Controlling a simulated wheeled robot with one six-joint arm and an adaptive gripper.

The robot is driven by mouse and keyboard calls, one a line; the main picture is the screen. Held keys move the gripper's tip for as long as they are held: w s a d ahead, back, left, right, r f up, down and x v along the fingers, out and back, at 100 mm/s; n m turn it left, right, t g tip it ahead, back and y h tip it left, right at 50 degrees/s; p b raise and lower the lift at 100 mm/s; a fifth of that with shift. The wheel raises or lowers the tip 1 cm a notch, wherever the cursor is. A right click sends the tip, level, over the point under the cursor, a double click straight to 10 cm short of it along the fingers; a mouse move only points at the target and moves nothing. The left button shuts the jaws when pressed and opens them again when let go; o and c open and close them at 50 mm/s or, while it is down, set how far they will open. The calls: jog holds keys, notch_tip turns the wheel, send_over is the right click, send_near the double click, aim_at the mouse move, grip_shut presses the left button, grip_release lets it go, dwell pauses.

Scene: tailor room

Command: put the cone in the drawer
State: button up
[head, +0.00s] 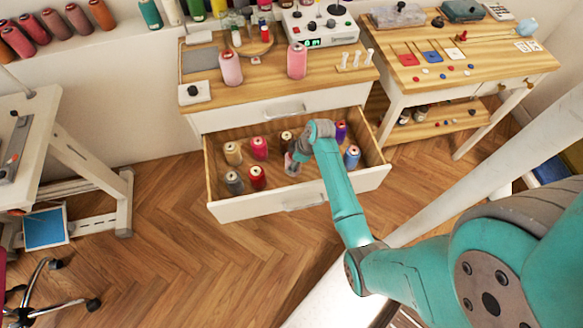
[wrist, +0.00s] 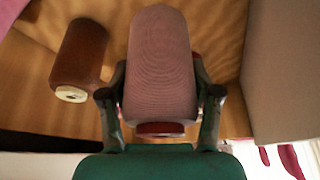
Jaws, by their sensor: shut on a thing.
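My gripper (head: 294,158) is inside the open drawer (head: 235,208), near its middle. In the wrist view my gripper (wrist: 160,105) has its two fingers on either side of a dusty pink cone (wrist: 160,60) of thread and is shut on it. In the head view only a small part of this cone (head: 291,166) shows beside the fingers. I cannot tell whether its base touches the drawer floor. Several other cones stand in the drawer, among them a red one (head: 257,178), a pink one (head: 259,148) and a blue one (head: 352,157).
A reddish-brown cone (wrist: 80,55) is close to the held cone in the wrist view. Two pink cones (head: 231,68) (head: 297,60) stand on the cabinet top (head: 260,92). A second table (head: 480,75) is at the right. Wooden floor (head: 170,260) lies clear in front.

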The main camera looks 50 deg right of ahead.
jog(key=shift+f, duration=2.65)
jog(key=o, duration=1.5)
jog(key=shift+o, duration=0.2)
jog(key=v, duration=1.2)
jog(key=shift+a, duration=0.1)
